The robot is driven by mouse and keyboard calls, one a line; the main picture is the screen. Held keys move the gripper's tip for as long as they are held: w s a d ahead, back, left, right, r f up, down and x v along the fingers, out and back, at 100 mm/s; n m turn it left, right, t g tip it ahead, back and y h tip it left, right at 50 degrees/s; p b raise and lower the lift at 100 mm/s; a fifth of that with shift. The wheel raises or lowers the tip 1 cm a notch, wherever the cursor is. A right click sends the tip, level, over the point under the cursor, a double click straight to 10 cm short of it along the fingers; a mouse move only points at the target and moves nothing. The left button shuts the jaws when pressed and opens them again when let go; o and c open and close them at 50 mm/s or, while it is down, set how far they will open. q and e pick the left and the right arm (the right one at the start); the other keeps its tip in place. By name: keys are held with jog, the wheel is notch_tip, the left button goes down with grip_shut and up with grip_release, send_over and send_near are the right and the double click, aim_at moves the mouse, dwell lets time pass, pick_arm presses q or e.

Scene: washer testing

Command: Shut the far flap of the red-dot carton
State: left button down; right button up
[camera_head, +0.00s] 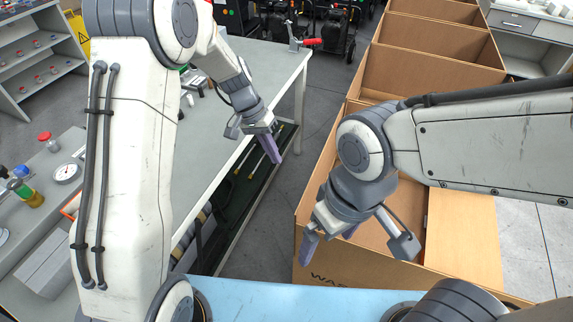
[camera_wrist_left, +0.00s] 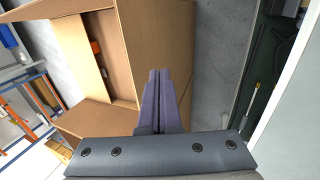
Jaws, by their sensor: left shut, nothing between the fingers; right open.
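A row of brown cartons runs from the near middle to the back in the head view. The nearest carton (camera_head: 300,262) is open, with dark lettering on its front and a flap (camera_head: 464,235) folded out to the right. No red dot shows, so I cannot tell which one is the red-dot carton. My left gripper (camera_head: 268,150) is shut and empty, left of the cartons and apart from them. In the left wrist view, its closed fingers (camera_wrist_left: 158,85) appear in front of a carton's brown side (camera_wrist_left: 160,35). My right gripper (camera_head: 331,238) is open over the nearest carton's left part, partly hiding it.
A long grey workbench (camera_head: 222,112) stands left of the cartons, with a strip of grey floor (camera_head: 285,190) between. A red-handled clamp (camera_head: 305,43) sits at the bench's far end. A blue surface (camera_head: 290,300) lies at the near edge.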

pick_arm(q)
jog(key=s+d+f+p, duration=0.2)
jog(key=d+f, duration=0.5)
jog(key=f, duration=0.1)
jog(key=shift+s, duration=0.2)
